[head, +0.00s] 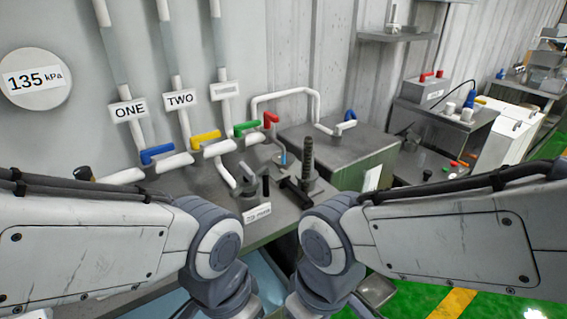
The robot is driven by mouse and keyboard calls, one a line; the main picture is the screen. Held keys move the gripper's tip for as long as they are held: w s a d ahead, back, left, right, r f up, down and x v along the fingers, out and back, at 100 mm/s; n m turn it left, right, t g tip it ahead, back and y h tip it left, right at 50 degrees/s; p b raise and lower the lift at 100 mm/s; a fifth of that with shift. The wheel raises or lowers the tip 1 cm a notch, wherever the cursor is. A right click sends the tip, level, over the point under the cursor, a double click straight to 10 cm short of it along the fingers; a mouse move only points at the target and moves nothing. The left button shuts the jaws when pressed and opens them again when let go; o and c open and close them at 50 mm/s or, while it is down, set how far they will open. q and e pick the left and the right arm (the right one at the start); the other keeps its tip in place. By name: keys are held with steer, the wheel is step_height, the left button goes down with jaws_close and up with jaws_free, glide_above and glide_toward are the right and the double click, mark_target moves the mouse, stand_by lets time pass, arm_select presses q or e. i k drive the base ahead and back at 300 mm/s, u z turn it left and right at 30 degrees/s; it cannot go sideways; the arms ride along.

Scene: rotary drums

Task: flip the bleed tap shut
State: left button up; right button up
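A row of lever taps sits on white pipes at the back of the bench. A blue lever (157,155) is under the sign ONE, a yellow lever (205,141) under the sign TWO, and a green lever (246,128) under a third sign (225,91) too small to read. A red lever (271,120) stands upright to their right. A second blue lever (350,116) is on the pipe farther right. I cannot tell from labels which is the bleed tap. My arms come in from both sides and bend down at the front; both grippers are out of view.
A round gauge (36,78) on the wall reads 135 kPa. A threaded post (307,158), a black clamp-like part and a small labelled block (257,212) stand on the bench before the taps. A grey-topped green box (340,145) is to the right. Green floor shows lower right.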

mark_target(268, 117)
steer(key=k, duration=0.55)
steer(key=z, duration=0.65)
steer(key=i, duration=1.65)
steer(key=u, duration=0.55)
